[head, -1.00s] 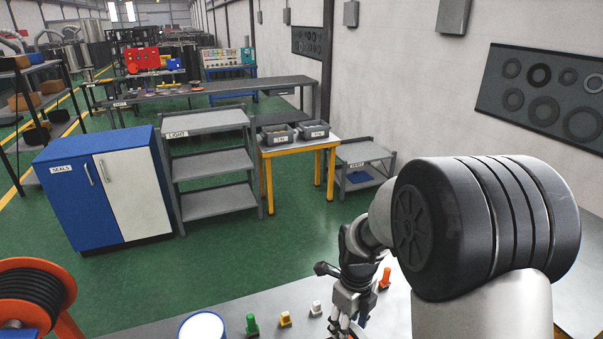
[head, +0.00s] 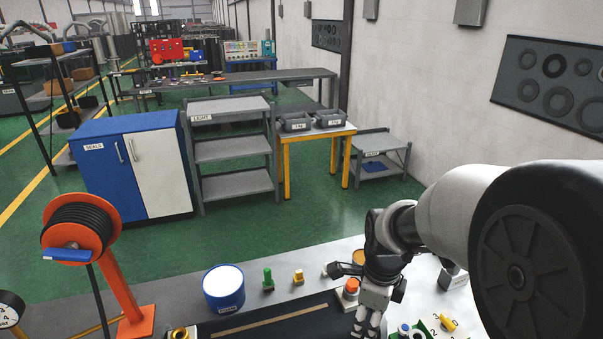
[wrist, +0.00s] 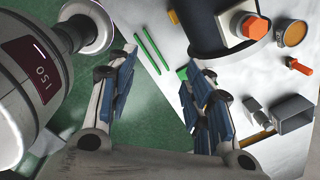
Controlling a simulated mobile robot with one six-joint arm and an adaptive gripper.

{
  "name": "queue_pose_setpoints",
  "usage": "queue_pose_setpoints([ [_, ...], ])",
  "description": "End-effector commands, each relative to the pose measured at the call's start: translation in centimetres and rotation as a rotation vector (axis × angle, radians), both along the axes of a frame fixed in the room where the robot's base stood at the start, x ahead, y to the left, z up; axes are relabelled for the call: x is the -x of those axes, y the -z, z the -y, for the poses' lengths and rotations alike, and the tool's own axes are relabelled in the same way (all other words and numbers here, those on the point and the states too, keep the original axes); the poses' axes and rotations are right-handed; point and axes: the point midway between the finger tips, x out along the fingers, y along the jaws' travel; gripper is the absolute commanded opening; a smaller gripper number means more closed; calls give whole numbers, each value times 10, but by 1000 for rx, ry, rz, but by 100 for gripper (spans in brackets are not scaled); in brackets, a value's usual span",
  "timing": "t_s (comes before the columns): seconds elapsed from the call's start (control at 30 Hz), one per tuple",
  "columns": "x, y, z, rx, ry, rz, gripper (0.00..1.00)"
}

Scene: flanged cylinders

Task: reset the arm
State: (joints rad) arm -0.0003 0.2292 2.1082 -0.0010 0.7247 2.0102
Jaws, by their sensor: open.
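My gripper (head: 368,322) hangs over the grey workbench (head: 300,279) at the lower right of the head view. In the wrist view its two blue-padded fingers (wrist: 158,66) stand wide apart with nothing between them. A grey-white flanged cylinder (wrist: 30,88) with a dark red label reading 150 fills the left of the wrist view, beside the left finger and partly cut off. I cannot tell from the picture whether it touches the finger.
A white block with an orange hexagonal top (head: 351,288) stands close to my gripper; it also shows in the wrist view (wrist: 253,27). A blue tub (head: 224,290), a green peg (head: 268,280) and an orange hose reel (head: 75,230) are further left. Green floor lies beyond.

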Motion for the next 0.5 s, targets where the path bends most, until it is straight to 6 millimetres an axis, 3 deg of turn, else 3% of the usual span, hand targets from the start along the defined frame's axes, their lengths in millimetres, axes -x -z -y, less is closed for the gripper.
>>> queue_pose_setpoints([
  [0.27, 51, -15, 0, 75, -584, 105, 47],
  [0.5, 120, -8, 1, 233, -1261, 187, 47],
])
